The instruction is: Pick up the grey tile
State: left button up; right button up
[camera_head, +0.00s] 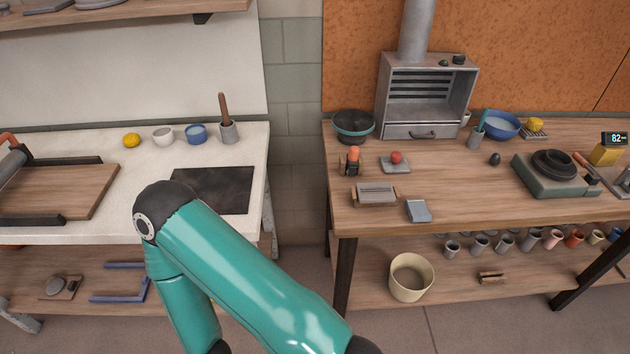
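A small grey tile (418,210) with a bluish tint lies flat at the front edge of the right wooden table. A dark, nearly black slab (213,189) lies on the white counter at left, partly hidden by one of my teal arms. That arm is bent, with its elbow over the counter's front edge. Its gripper is outside the picture, and so is my other gripper. Nothing is seen touching the grey tile.
A grey block (376,194) sits just left of the tile. Behind are an orange-topped tool (353,160) and a red ball on a small plate (395,163). The table (470,203) is clear to the tile's right. A cream bucket (411,277) stands on the shelf below.

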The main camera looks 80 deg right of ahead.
aim_at(382, 192)
jog(key=u, duration=0.2)
jog(key=k, duration=2.55)
jog(key=z, duration=0.95)
jog(key=i, duration=1)
jog(key=z, duration=0.1)
